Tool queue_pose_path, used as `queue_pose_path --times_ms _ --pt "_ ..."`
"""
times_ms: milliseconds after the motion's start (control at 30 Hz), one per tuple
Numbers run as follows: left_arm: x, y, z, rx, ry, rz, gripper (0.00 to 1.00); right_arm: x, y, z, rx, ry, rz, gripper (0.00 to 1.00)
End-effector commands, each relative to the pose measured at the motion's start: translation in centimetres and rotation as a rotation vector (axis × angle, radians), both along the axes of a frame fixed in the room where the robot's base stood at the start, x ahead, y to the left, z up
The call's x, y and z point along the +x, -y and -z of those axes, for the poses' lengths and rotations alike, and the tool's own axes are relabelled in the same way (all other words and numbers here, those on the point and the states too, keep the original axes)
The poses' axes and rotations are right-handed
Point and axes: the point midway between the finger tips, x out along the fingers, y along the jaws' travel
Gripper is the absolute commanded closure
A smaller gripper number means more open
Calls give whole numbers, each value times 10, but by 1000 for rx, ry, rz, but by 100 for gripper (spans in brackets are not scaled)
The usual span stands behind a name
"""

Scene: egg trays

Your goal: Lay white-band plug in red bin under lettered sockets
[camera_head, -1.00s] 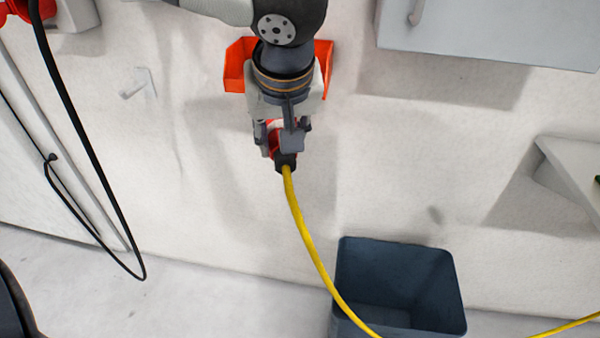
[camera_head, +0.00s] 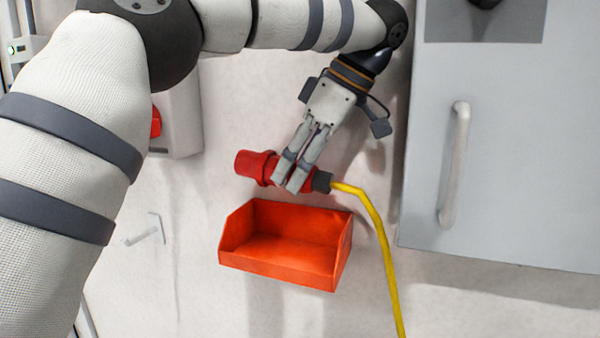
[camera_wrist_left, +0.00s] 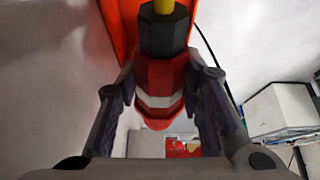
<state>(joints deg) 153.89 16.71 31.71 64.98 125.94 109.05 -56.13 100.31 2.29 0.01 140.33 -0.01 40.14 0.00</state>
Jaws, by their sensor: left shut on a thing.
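My left gripper (camera_head: 294,180) is shut on a red plug (camera_head: 256,167), which lies nearly level just above the red bin, its nose to the left. A black cable end (camera_head: 322,182) and a yellow cable (camera_head: 372,215) leave it to the right. In the left wrist view, the plug (camera_wrist_left: 160,76) sits between the fingers of the left gripper (camera_wrist_left: 166,88) and shows a white band (camera_wrist_left: 158,100). The open-topped red bin (camera_head: 275,270) is on the wall and looks empty. No socket letters are readable. My right gripper is out of view.
A grey cabinet (camera_head: 500,150) with a handle stands close to the right of the gripper. A white wall box (camera_head: 180,120) with a red part (camera_head: 155,122) is at the left, partly behind my arm. A small wall hook (camera_head: 150,232) is below it.

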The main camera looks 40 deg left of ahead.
Motion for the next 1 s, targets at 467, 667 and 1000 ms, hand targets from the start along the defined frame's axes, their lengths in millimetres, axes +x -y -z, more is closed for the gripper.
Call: queue_pose_path --times_ms 467,667,1000 --pt "-1 0 48 1 0 2 100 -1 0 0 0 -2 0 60" --pt "-1 0 75 1 0 1 100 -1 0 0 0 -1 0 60" --pt "-1 0 115 1 1 2 100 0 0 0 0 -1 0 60"
